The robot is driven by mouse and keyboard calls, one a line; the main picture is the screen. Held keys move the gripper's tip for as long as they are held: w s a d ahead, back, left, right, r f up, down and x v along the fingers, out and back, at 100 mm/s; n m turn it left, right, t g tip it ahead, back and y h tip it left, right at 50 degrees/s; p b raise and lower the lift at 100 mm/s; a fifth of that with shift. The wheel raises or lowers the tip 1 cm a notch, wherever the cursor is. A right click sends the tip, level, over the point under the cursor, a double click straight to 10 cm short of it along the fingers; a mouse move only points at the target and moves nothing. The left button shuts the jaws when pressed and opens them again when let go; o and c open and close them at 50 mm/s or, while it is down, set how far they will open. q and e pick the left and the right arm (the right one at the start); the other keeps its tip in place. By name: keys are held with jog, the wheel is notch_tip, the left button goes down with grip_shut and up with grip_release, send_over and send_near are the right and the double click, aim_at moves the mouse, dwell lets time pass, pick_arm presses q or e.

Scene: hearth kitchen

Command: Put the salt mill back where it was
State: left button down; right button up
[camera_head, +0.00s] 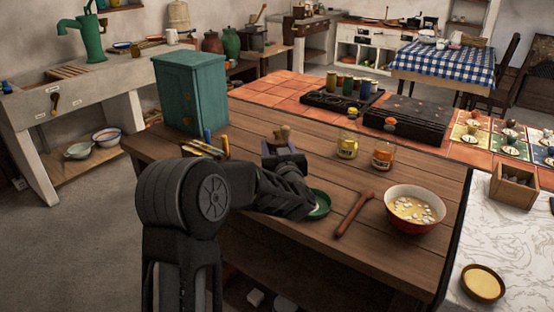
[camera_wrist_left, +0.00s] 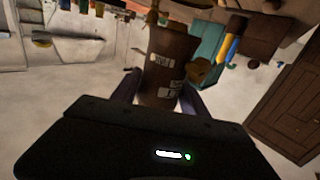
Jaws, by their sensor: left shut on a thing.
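My left arm reaches over the wooden table (camera_head: 330,170) from the lower left. My left gripper (camera_head: 284,155) is shut on a brown wooden mill, which I take to be the salt mill (camera_head: 284,134); its top shows above the fingers in the head view. In the left wrist view the salt mill (camera_wrist_left: 165,65) stands out between the two fingers, a brown body with small pale labels. My own arm and gripper hide its lower part in the head view, so I cannot tell whether it touches the table. My right gripper is not in view.
A teal cabinet (camera_head: 190,90) stands at the table's back left. Two jars, yellow-lidded (camera_head: 347,147) and orange-lidded (camera_head: 383,157), stand behind my gripper to the right. A green dish (camera_head: 320,204), a wooden tool (camera_head: 354,213) and a red bowl (camera_head: 413,222) lie to the right.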

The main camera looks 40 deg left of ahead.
pick_arm(q)
jog(key=shift+f, duration=1.8)
jog(key=shift+f+b, duration=0.25)
jog(key=shift+b, duration=0.2)
jog(key=c, duration=0.6)
grip_release()
jog(key=shift+r, duration=0.15)
